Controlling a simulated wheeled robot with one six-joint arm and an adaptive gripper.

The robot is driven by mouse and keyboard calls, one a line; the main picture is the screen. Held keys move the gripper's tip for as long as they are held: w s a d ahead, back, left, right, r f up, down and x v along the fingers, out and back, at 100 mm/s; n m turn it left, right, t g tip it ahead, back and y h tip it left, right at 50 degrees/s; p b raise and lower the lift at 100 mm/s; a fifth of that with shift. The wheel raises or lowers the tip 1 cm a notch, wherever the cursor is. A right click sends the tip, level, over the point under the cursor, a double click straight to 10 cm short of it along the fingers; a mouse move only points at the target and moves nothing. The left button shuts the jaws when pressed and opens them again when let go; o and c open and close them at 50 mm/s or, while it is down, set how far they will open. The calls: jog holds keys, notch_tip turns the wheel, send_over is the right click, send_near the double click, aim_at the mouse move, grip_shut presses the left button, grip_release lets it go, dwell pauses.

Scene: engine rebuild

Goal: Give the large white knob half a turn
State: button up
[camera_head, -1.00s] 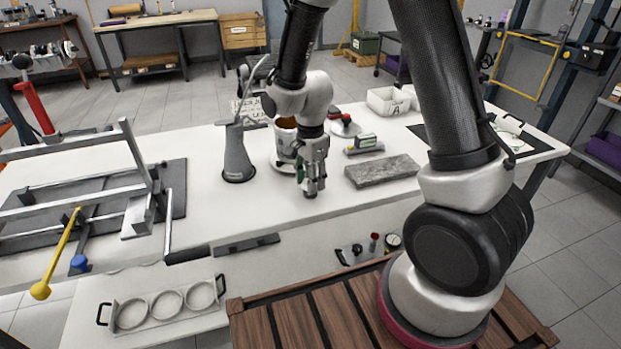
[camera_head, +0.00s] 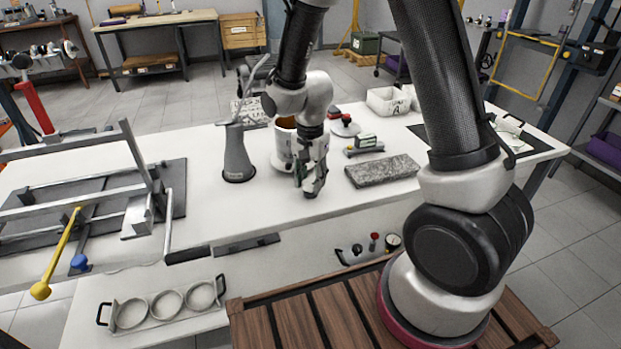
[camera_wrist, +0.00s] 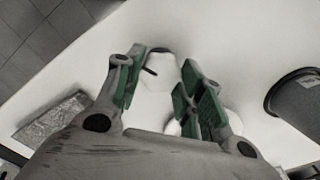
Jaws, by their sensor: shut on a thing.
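The large white knob (camera_wrist: 160,77) shows between my green-padded fingers in the wrist view, pale against the white bench top, with a short dark mark on it. My gripper (camera_wrist: 158,92) is shut on it, with one finger on each side. In the head view my gripper (camera_head: 311,187) points down at the front part of the white bench (camera_head: 225,215). The knob cannot be made out there; my gripper hides it.
A grey can with a spout (camera_head: 237,155) and a white container with an orange inside (camera_head: 282,145) stand close left of my gripper. A grey stone block (camera_head: 382,171) lies to the right. A metal frame fixture (camera_head: 80,195) fills the bench's left end.

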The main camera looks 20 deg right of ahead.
jog(key=n, duration=1.5)
jog(key=shift+a, duration=0.1)
jog(key=n, duration=0.7)
jog(key=shift+n, duration=0.4)
jog(key=n, duration=0.3)
jog(key=shift+n, duration=2.1)
